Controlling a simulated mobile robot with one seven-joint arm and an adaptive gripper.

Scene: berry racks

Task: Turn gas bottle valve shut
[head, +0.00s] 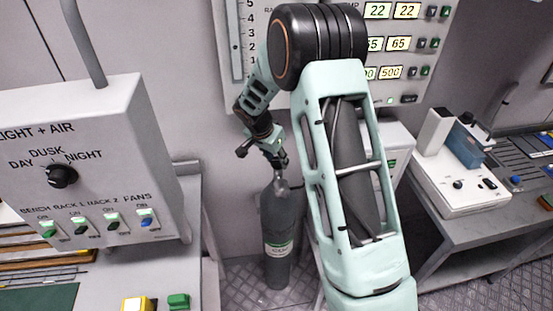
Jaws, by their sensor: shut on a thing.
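A dark grey gas bottle (279,222) with a pale and green label stands upright on the patterned metal floor, against the wall. My gripper (278,163) is above the bottle's top, pointing down at the valve (281,182). The gripper appears shut on the valve at the top of the bottle. The fingertips and the valve are small and dark here, so the valve's turn position cannot be made out. My arm's pale green links cover the area right of the bottle.
A light and air control box (70,150) with a knob stands at left on a bench. A wall panel (400,45) with lit readouts is behind my arm. A bench with a white device (462,180) is at right. Floor shows around the bottle.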

